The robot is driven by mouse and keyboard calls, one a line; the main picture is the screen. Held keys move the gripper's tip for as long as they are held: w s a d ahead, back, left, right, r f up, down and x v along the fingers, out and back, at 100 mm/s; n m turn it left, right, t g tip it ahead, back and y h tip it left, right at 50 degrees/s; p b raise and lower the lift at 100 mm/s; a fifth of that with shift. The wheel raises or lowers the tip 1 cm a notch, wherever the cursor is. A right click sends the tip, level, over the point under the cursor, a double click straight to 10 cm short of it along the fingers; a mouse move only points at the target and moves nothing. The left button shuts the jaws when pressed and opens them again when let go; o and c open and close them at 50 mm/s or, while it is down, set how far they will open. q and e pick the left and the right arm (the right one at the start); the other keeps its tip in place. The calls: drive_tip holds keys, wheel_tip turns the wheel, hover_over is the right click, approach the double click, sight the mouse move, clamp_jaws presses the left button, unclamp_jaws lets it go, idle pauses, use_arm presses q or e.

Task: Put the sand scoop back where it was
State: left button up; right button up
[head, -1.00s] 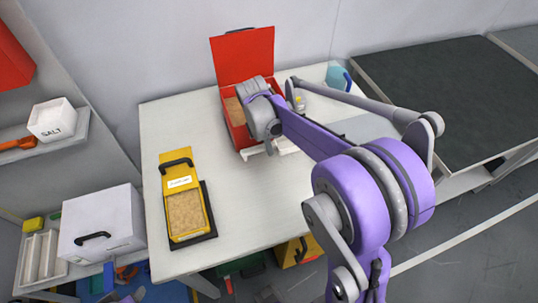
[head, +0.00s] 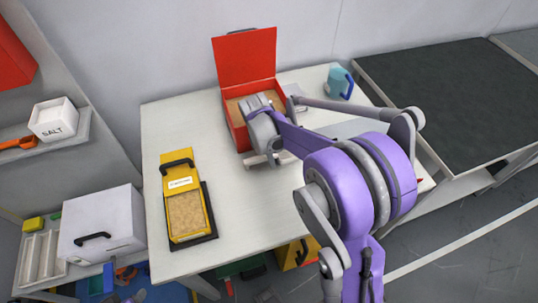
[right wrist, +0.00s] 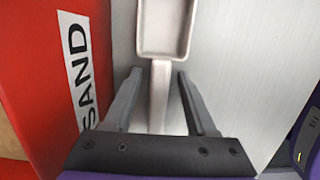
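The sand scoop (right wrist: 166,28) is pale grey, with a square pan and a straight handle. In the right wrist view it lies beside the red wall of the sand box, its handle running back between my fingers. My right gripper (right wrist: 159,74) is open, a finger on each side of the handle with gaps to both. The red sand box (head: 237,128) stands at the back of the white table, lid up, with tan sand inside. Its SAND label (right wrist: 82,70) shows in the right wrist view. In the head view my right arm hides most of the scoop area. My left gripper is not in view.
A yellow case with tan contents (head: 186,210) sits on a dark base at the table's (head: 250,215) front left. A blue cup (head: 338,84) stands at the back right. A white SALT box (head: 53,119) and an orange scoop (head: 16,143) are on the left shelf. The table's front middle is clear.

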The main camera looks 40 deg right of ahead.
sight(263, 156)
drive_tip(key=shift+r, duration=0.1)
drive_tip(key=shift+r, duration=0.3)
wheel_tip(263, 156, up, 10)
drive_tip(key=a+p, duration=0.1)
drive_tip(key=a, duration=0.1)
drive_tip(key=s+a+f+m+t+y, duration=0.1)
drive_tip(key=s+a+f+m+t, duration=0.1)
drive_tip(key=s+a+m, duration=0.4)
drive_tip(key=s+a+f+m+t+y, duration=0.1)
drive_tip(key=s+a+f+m+t, duration=0.1)
drive_tip(key=s+a+m, duration=0.4)
drive_tip(key=s+m+t, duration=0.1)
drive_tip(key=s+m, duration=0.1)
drive_tip(key=s, duration=0.2)
drive_tip(key=shift+a+f+t, duration=0.15)
drive_tip(key=shift+a+t, duration=0.25)
drive_tip(key=shift+c, duration=0.2)
